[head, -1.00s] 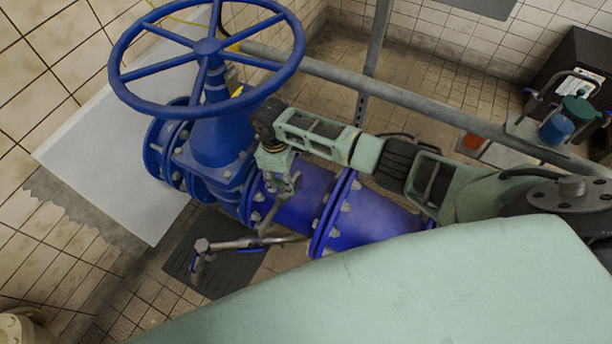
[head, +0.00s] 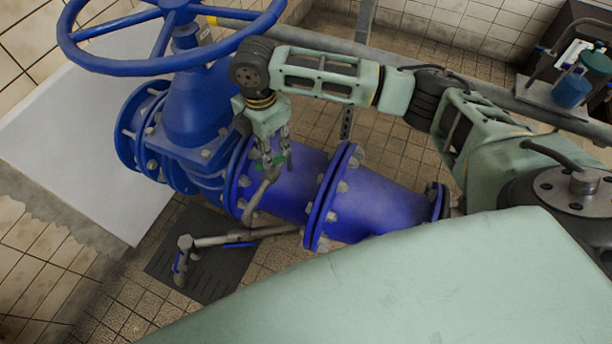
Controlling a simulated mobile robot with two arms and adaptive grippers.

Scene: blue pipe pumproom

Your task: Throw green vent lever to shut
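My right gripper (head: 274,156) hangs from the arm that comes in from the right, with its fingers pointing down over the blue pipe (head: 300,185). A small patch of green (head: 284,164), which looks like the green vent lever, shows right at the fingertips, above a bent grey vent pipe (head: 262,190). The fingers cover most of the lever, so its angle is hidden. I cannot tell whether the fingers are closed on it or only beside it. My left gripper is not in view.
A large blue handwheel (head: 165,65) on a blue valve stands to the left. A grey pipe with a blue lever (head: 240,245) runs low over a dark floor grate (head: 215,275). A long grey rail (head: 545,115) lies behind my arm. Blue and green containers (head: 571,90) stand at the right.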

